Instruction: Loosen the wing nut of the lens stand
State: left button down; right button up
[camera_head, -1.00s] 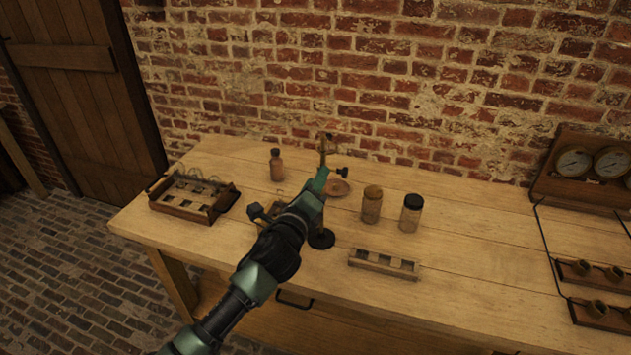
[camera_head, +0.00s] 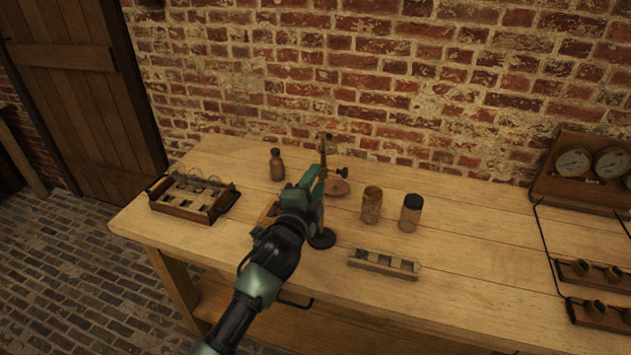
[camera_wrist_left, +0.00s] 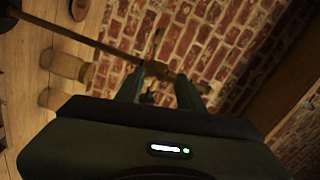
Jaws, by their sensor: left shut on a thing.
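The lens stand has a round dark base (camera_head: 322,239) on the workbench and an upright brass post (camera_head: 326,148) that rises behind my gripper. A dark side knob (camera_head: 342,170) sticks out to the right of the post. My left gripper (camera_head: 320,174) is at the upper part of the stand. In the left wrist view, its two fingers (camera_wrist_left: 160,92) reach to a brass clamp (camera_wrist_left: 155,69) on the long brass rod (camera_wrist_left: 82,40). They are shut on a small dark part there, seemingly the wing nut (camera_wrist_left: 148,98), mostly hidden. My right gripper is not in view.
Two jars (camera_head: 372,206) (camera_head: 410,214) stand right of the stand, with a small dish (camera_head: 338,188) behind it. A brown bottle (camera_head: 277,165) and a wooden rack (camera_head: 190,205) are to the left. A slotted block (camera_head: 383,263) lies in front. Brick wall (camera_head: 400,80) backs the bench.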

pick_arm(q)
jog(key=shift+n, duration=0.6)
jog(key=c, duration=0.9)
grip_release()
jog(key=shift+s, duration=0.1)
jog(key=b+v, duration=0.1)
jog(key=v, duration=0.6)
jog(key=shift+s+a, duration=0.15)
jog(key=shift+s, duration=0.15)
